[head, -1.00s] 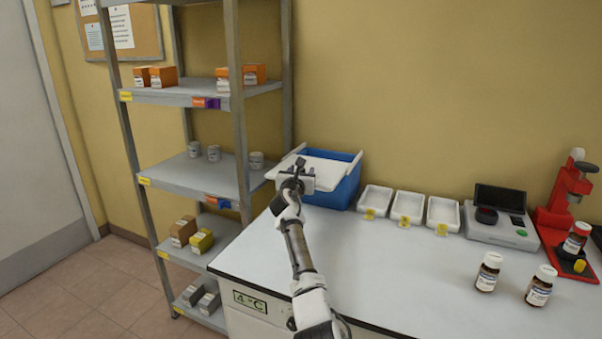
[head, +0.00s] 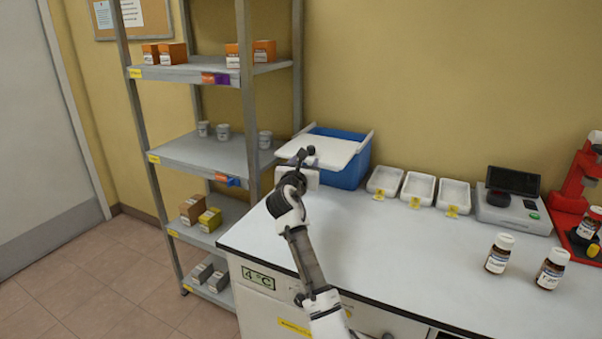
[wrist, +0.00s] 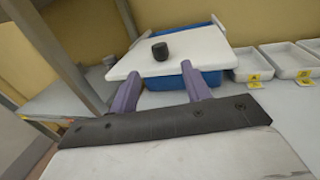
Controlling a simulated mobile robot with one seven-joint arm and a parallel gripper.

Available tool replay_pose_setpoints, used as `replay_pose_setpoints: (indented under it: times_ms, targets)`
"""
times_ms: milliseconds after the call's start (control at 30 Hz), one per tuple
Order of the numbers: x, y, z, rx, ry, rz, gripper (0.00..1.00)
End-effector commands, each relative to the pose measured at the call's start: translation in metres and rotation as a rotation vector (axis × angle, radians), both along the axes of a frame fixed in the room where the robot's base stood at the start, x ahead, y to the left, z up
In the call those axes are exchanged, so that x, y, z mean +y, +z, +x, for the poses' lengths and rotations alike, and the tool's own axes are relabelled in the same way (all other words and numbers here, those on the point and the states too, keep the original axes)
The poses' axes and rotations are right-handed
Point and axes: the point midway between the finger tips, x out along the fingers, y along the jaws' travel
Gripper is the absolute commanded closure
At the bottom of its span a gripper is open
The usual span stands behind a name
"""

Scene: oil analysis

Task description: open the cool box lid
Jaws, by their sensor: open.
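The cool box (head: 346,175) is a blue box at the back left of the white bench, against the wall. Its white lid (head: 333,150) lies over the top, shifted toward the front, with part of the blue interior showing behind it. In the wrist view the lid (wrist: 190,48) has a dark round knob (wrist: 160,51) on it. My gripper (head: 306,158) is in front of the lid, partly hiding it. In the wrist view its two purple fingers (wrist: 158,88) are apart and empty, at the lid's front edge. Whether they touch the lid I cannot tell.
A metal shelf rack (head: 245,120) stands close to the left of the bench. Several small white trays (head: 418,187), a scale (head: 510,205) and brown bottles (head: 499,253) are to the right. The front left bench top (head: 350,235) is clear.

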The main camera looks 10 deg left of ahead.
Motion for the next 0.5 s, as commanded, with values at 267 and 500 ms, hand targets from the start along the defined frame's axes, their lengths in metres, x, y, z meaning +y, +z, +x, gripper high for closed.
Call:
replay_pose_setpoints:
  times_ms: [267,500]
  targets:
    - [0.003,-0.001,-0.032,-0.001,0.000,0.000,0.52]
    - [0.003,0.000,-0.038,0.000,0.000,0.000,0.52]
